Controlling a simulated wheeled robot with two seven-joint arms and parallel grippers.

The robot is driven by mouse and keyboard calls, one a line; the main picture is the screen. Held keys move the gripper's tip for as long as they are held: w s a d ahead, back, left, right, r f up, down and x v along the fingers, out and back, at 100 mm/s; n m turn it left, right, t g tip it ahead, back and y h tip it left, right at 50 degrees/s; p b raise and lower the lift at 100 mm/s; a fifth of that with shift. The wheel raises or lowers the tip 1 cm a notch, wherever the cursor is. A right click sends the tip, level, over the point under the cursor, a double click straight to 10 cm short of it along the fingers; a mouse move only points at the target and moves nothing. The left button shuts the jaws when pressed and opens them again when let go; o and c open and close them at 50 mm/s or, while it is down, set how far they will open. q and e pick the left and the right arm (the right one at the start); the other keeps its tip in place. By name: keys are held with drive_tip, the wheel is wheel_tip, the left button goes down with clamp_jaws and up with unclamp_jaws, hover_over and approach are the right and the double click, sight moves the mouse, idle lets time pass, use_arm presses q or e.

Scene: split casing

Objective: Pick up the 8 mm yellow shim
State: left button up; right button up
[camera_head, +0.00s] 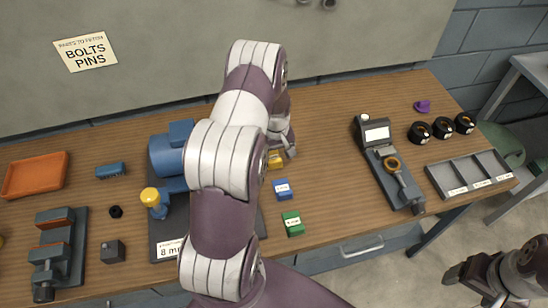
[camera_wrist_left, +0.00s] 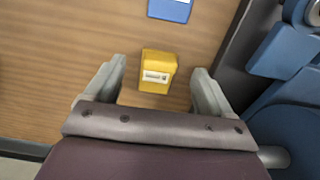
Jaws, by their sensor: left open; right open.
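The yellow shim (camera_head: 275,160) is a small block on the wooden table, partly hidden behind my left gripper and arm in the head view. In the left wrist view the yellow shim (camera_wrist_left: 156,70) lies between the two fingers, with a white label too small to read. My left gripper (camera_wrist_left: 158,84) is open, with a finger on each side of the block and visible gaps to both. It also shows in the head view (camera_head: 286,150). My right gripper (camera_head: 478,284) is at the lower right, away from the table, open and empty.
A blue block (camera_head: 282,188) and a green block (camera_head: 292,224) lie in line with the shim. A blue machine (camera_head: 165,158) on a dark base marked 8 mm stands left of them. A gauge device (camera_head: 385,160) and a grey tray (camera_head: 470,174) are further right.

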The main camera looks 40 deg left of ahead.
sight(275, 160)
use_arm(q)
drive_tip(key=f, duration=0.3)
drive_tip(key=shift+w+a+f+p, duration=0.15)
drive_tip(key=shift+a+f+p, duration=0.15)
drive_tip(key=shift+f+p, duration=0.1)
drive_tip(key=c, duration=1.1)
drive_tip(key=shift+r, duration=0.1)
drive_tip(key=shift+c, duration=0.2)
